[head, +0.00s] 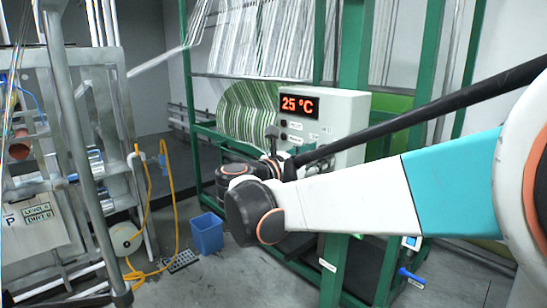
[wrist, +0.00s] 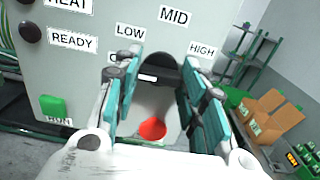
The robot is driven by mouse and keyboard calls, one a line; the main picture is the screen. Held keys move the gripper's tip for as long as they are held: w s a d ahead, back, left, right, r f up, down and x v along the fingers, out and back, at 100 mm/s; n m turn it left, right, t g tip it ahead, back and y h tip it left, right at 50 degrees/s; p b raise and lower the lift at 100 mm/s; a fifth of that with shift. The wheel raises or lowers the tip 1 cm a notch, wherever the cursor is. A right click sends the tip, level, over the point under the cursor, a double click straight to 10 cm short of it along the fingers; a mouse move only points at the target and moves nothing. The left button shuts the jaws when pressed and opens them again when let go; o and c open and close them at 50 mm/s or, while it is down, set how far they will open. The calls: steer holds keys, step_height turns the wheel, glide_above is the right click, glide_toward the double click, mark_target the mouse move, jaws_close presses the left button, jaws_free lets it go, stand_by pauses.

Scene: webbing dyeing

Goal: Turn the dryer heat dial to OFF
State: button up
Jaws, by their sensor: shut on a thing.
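The dryer control box (head: 345,112) is pale grey and shows 25 °C on a red display (head: 299,104). In the wrist view, the black heat dial (wrist: 160,68) sits between the teal fingers of my gripper (wrist: 161,76), which are shut on it. Labels LOW (wrist: 130,32), MID (wrist: 173,15) and HIGH (wrist: 202,50) surround the dial. Another label (wrist: 115,57) at its left is mostly hidden by the left finger. A white mark (wrist: 147,77) shows low on the dial's left side. In the head view, the dial is hidden and my gripper (head: 272,136) is at the box front.
A red button (wrist: 152,130) lies below the dial, between my fingers. A green RUN button (wrist: 54,107) is at the lower left. Green frame posts (head: 350,50) stand around the box. A blue bin (head: 207,232) and yellow hose (head: 172,205) are on the floor.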

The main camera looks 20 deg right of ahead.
mark_target(328, 114)
steer(key=shift+f, duration=0.1)
steer(key=o, duration=1.1)
steer(key=shift+c, duration=0.2)
step_height(328, 114, up, 10)
steer(key=shift+s+r, duration=0.1)
steer(key=shift+a, duration=0.1)
